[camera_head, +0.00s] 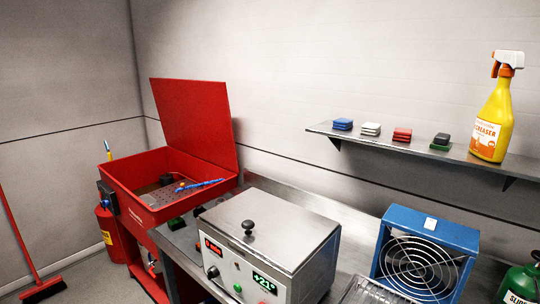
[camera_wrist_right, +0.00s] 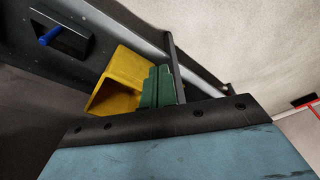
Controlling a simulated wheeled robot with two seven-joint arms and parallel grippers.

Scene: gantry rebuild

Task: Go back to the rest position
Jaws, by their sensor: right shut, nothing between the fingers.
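My right gripper (camera_wrist_right: 158,84) shows in the right wrist view. Its green, stepped fingers stand together beyond a black, bolted plate and a blue-grey body in the foreground. It is shut, and I see nothing held. A yellow, open-sided block (camera_wrist_right: 121,82) appears just left of the fingers; I cannot tell whether they touch. Neither gripper and neither arm shows in the head view, so my left gripper is out of sight.
In the head view, the bench holds a steel heated box (camera_head: 290,235) and a blue fan (camera_head: 432,233). A red parts washer (camera_head: 190,120) stands left with its lid up. A wall shelf (camera_head: 390,146) carries colored pads and a yellow spray bottle (camera_head: 492,122). A red broom (camera_head: 18,235) leans far left.

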